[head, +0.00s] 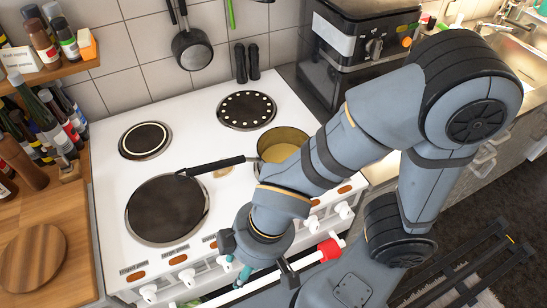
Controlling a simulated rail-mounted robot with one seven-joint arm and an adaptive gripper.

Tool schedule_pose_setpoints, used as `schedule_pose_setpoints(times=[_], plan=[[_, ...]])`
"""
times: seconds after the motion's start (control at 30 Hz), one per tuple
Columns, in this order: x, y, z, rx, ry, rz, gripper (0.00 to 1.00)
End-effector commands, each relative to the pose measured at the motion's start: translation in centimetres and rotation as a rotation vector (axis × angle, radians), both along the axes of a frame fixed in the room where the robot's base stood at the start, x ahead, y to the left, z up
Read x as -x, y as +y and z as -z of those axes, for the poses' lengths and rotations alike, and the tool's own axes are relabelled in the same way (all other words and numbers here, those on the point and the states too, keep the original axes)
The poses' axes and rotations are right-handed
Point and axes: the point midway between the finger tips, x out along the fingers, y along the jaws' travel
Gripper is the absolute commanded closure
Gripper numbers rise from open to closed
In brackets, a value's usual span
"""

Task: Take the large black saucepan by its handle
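My gripper (236,262) is low at the cooker's front edge, below and right of the pan and apart from the handle.
Two rear burners (145,141) are bare. A smaller dark pan (192,49) hangs on the tiled wall. Bottles (50,120) and a round wooden board (33,258) stand left. A black appliance (365,45) is behind my arm. White knobs (187,277) line the cooker front.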

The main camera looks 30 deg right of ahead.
Motion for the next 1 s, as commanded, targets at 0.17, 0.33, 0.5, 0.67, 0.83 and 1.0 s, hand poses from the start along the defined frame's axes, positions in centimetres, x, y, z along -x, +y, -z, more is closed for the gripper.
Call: schedule_pose_setpoints(times=[0.17,0.33,0.5,0.67,0.83,1.0], plan=[[0.0,0.0,0.0,0.000,0.000,0.000,0.59],[0.0,0.0,0.0,0.000,0.000,0.000,0.49],[0.0,0.0,0.0,0.000,0.000,0.000,0.49],[0.2,0.3,-0.2,0.000,0.000,-0.017,0.49],[0.5,2.0,-1.7,0.000,0.000,-0.100,0.49],[-2.8,4.0,-3.8,0.003,0.002,-0.089,0.49]])
